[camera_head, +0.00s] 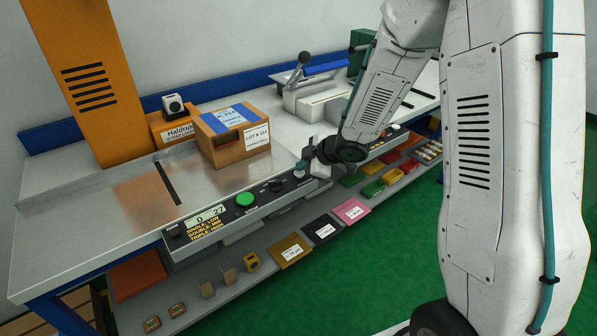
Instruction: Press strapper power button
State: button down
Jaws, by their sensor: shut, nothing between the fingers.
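The strapper's control panel (225,220) runs along the front edge of the steel worktop. My gripper (301,169) is shut and empty, at the right end of the panel. The gripper and wrist cover part of that end, and I cannot tell whether the fingertips touch a control there. The labels are too small to tell which control is the power button.
A cardboard box (232,135) with blue tape stands on the steel worktop (145,200). An orange column (85,75) rises at the left. A lever-handled device (310,85) stands at the back. A lower shelf (215,285) holds coloured packets and small items. Green floor lies in front.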

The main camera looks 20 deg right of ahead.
aim_at(303, 173)
jog(key=shift+r, duration=0.4)
notch_tip(303, 173, up, 6)
dwell(0.6)
